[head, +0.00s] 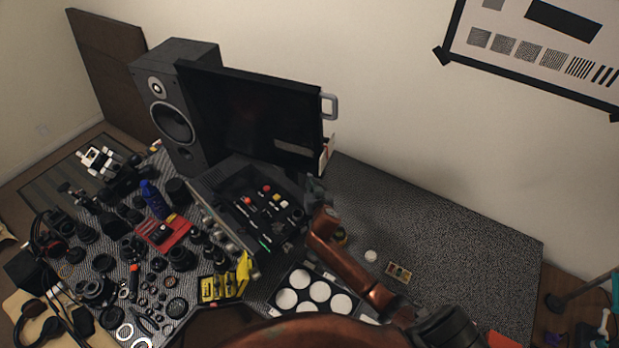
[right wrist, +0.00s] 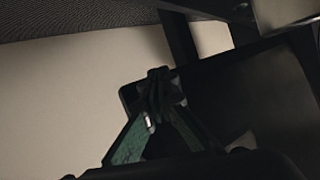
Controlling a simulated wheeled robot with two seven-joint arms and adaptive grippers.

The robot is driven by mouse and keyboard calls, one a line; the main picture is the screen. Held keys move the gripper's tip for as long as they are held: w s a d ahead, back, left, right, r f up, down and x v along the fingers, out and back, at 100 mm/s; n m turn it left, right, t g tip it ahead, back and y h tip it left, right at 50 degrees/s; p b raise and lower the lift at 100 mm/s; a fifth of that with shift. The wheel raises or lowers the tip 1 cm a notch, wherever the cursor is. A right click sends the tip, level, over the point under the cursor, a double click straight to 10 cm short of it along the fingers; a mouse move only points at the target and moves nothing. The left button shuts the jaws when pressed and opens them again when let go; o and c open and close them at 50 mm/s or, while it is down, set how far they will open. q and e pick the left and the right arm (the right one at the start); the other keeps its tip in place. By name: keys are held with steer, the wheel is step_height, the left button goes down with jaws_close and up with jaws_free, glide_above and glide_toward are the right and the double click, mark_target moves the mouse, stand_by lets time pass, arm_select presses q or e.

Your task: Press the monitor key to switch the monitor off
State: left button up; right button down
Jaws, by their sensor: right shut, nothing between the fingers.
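The monitor (head: 250,115) stands at the back behind the control box, with a dark screen. It also shows as a dark panel in the right wrist view (right wrist: 245,95). The control box (head: 225,200) has red, yellow and white keys on its sloped top. I cannot tell which key is the monitor key. My right gripper (head: 314,186) is by the lower right of the monitor, at the right end of the box. In the right wrist view its fingertips (right wrist: 160,88) are together and empty, close to a dark edge. I cannot tell whether they touch it. My left gripper is out of view.
A black speaker (head: 172,115) stands left of the monitor. Lens parts and tools crowd the left of the table. A tray with white round pads (head: 318,290) lies in front of the box. The table's right side (head: 450,220) is mostly clear.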

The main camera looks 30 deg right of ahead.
steer(key=shift+s+a+f, duration=0.3)
steer(key=shift+s+a, duration=0.5)
steer(key=shift+a, duration=0.15)
steer(key=shift+s+a+f, duration=0.25)
steer(key=shift+s+a, duration=0.55)
steer(key=shift+a, duration=0.1)
steer(key=shift+s+a, duration=0.35)
steer(key=shift+a, duration=0.05)
